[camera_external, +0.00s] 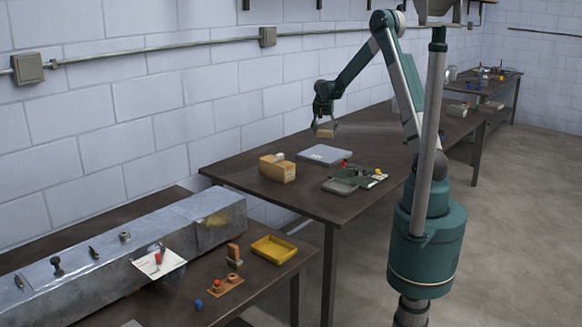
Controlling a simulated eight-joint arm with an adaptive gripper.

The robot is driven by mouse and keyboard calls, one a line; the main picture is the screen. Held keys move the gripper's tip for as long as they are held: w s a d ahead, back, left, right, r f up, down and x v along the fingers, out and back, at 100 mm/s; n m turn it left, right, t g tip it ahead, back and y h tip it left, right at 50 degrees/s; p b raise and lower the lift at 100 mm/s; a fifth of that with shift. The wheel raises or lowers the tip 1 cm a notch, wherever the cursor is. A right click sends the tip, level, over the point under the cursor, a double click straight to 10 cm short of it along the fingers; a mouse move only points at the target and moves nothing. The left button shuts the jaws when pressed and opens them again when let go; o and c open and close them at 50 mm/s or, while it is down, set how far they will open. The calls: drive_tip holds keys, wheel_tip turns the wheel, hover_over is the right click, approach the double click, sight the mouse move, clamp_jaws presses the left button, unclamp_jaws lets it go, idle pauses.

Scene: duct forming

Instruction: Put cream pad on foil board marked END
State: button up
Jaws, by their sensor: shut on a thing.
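My gripper (325,124) is above the back part of the middle table, fingers pointing down. It is shut on a small tan-cream piece, which I take to be the cream pad (325,133). The pad is held clear of the table. A flat light-grey board (325,155) lies on the table below and a little in front of the gripper; it may be the foil board. No END mark can be read on either.
A tan box (278,168) stands left of the grey board. The front table carries a long metal duct (120,255) and a yellow tray (273,249). The table's left back corner is bare.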

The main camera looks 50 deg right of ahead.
drive_tip(key=shift+f, duration=0.1)
idle(0.3)
hover_over(325, 153)
drive_tip(key=a, duration=0.1)
drive_tip(key=shift+s+f, duration=0.15)
drive_tip(key=shift+f, duration=2.85)
drive_tip(key=shift+f+b, duration=0.3)
drive_tip(key=shift+f, duration=1.6)
drive_tip(key=shift+f, duration=0.15)
drive_tip(key=o, duration=0.9)
drive_tip(key=shift+r, duration=0.2)
drive_tip(key=v, duration=1.2)
drive_tip(key=shift+p, duration=0.3)
